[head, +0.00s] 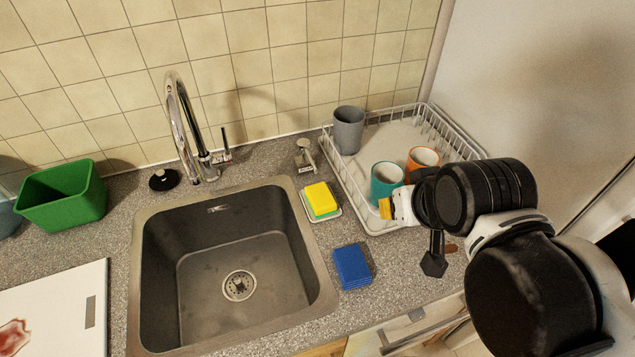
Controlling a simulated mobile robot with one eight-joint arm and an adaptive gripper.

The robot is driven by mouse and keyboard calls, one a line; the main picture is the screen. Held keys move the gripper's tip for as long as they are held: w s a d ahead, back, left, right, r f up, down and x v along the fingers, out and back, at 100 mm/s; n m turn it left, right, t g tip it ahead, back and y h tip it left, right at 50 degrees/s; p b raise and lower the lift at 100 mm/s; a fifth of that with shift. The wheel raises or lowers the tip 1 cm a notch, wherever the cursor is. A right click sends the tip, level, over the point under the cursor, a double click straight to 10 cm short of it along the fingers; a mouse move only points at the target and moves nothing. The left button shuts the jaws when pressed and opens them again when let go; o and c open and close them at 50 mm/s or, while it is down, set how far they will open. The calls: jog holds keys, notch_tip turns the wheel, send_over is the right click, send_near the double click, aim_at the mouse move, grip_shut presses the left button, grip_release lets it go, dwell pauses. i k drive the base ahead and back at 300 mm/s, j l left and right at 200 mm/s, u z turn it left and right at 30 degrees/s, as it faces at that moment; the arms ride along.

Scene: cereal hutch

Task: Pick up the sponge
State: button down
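A yellow and green sponge (321,199) lies on a small white dish at the right rim of the sink. A blue block that looks like another sponge or a folded cloth (352,267) lies on the counter below it in the picture. My gripper (434,260) hangs over the counter to the right of both, in front of the dish rack and apart from them. Only a dark finger-like part pointing down shows. My arm hides the rest, so I cannot tell whether it is open. I see nothing held in it.
The steel sink (240,250) with a tall faucet (186,125) is left of the sponge. A white dish rack (345,190) holds grey, teal and orange cups. A small metal item (304,155) stands behind the sponge. A green bin (62,196) and white cutting board (60,310) are far left.

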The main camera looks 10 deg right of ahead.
aim_at(321, 201)
jog(key=u, duration=1.7)
jog(key=z, duration=1.3)
jog(key=l, duration=0.55)
